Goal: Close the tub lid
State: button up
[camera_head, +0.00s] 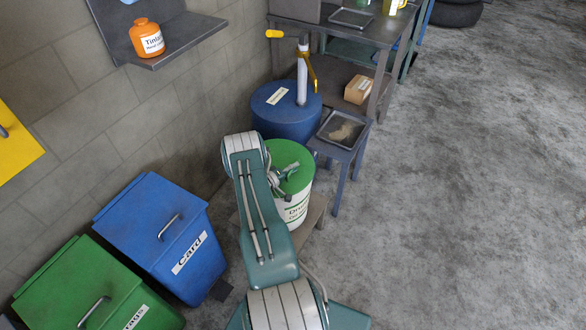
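The tub (297,208) is white with a green top and a partly hidden green label on its side. It stands on a low wooden stand right of my arm. Its green lid (302,156) appears to lie flat on top, but my arm hides its left side and I cannot tell whether it is fully seated. My gripper (289,171) is small and grey-green in this view, over the middle of the lid. I cannot tell whether it touches the lid or whether its fingers are open.
A blue drum (272,125) with a yellow-handled pump (302,72) stands behind the tub. A small blue stool (352,155) holding a tray is at its right. Blue (155,230) and green (85,285) lidded bins stand at left. The floor at right is clear.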

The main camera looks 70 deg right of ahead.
jog(key=v, duration=1.2)
jog(key=shift+f, duration=0.1)
jog(key=shift+w+r, duration=0.2)
jog(key=shift+r, duration=0.1)
jog(key=w+a+r+t+y, duration=0.1)
jog(key=w+a+r+y, duration=0.1)
jog(key=a+r, duration=0.5)
jog(key=w+a+r+y, duration=0.2)
jog(key=w+a+r, duration=0.1)
jog(key=r, duration=0.9)
jog(key=w+a+r+t+y, duration=0.1)
jog(key=w+a+r+y, duration=0.1)
jog(key=a+r, duration=0.5)
jog(key=s+a+r+n+t+y, duration=0.2)
jog(key=a+r, duration=0.4)
jog(key=a, duration=0.3)
jog(key=s+a+r+n+t+y, duration=0.3)
jog(key=s+a+r+t+y, duration=0.1)
jog(key=a, duration=0.6)
jog(key=s+a+r+n+t+y, duration=0.2)
jog(key=s+a+r+t, duration=0.3)
jog(key=a+r, duration=0.3)
jog(key=shift+s+a+r+n+t+y, duration=0.3)
jog(key=shift+s+a+r+n+y, duration=0.15)
jog(key=shift+s+a, duration=0.4)
